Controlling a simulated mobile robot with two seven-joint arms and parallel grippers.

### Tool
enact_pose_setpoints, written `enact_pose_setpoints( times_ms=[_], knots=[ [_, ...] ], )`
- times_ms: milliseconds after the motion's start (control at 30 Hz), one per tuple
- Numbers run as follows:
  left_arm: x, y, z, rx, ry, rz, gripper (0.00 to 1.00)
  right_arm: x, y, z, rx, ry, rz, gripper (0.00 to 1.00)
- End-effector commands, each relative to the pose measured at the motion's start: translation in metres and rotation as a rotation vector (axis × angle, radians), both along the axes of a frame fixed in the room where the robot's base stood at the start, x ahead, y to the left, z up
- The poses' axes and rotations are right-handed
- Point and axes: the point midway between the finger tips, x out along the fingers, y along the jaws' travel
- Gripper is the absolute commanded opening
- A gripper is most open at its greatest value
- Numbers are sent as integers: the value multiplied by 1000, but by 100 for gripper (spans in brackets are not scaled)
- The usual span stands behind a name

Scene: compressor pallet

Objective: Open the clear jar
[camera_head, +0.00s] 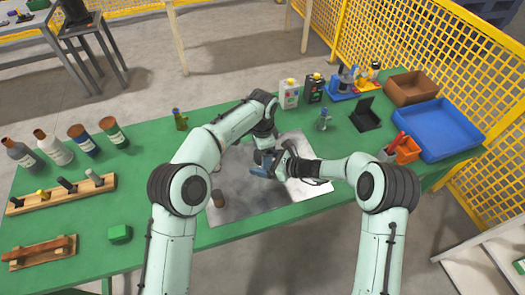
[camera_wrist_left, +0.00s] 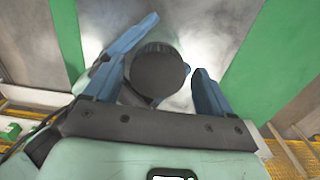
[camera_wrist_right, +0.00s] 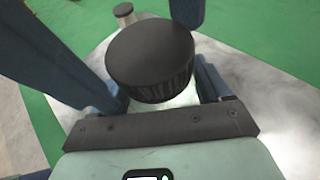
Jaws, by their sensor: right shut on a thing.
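The jar's black ribbed round lid (camera_wrist_right: 150,58) shows large in the right wrist view, with a little of the clear jar body (camera_wrist_right: 180,97) below it. The lid also shows from above in the left wrist view (camera_wrist_left: 158,72). My right gripper (camera_head: 281,166) is shut on the jar body below the lid. My left gripper (camera_head: 262,168) is open, its blue fingers on either side of the lid; whether they touch it cannot be told. In the head view the grippers mostly hide the jar, above the metal plate (camera_head: 250,212).
Bottles (camera_head: 62,151) and a wooden peg rack (camera_head: 62,193) are at left. A blue tray (camera_head: 437,130), an orange bin (camera_head: 407,152) and a brown box (camera_head: 411,88) are at right.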

Motion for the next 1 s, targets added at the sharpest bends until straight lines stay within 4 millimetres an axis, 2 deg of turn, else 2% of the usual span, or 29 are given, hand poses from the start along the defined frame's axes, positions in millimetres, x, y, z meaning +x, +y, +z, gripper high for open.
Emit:
enact_pose_setpoints(
  times_ms=[167,500,667,833,1000],
  knots=[
    [-3,-3,1,-3,7,-6,89,1,0,0,0,0,-2,0],
    [-2,-4,41,-4,4,-6,89,0,1,0,-1,0,0,0],
    [-2,-3,46,-4,5,-22,84,0,1,0,0,0,0,0],
    [-2,-5,49,-3,8,-208,84,0,1,0,0,0,0,0],
    [-3,-7,59,-2,9,-566,84,0,1,0,0,0,0,0]
  ],
)
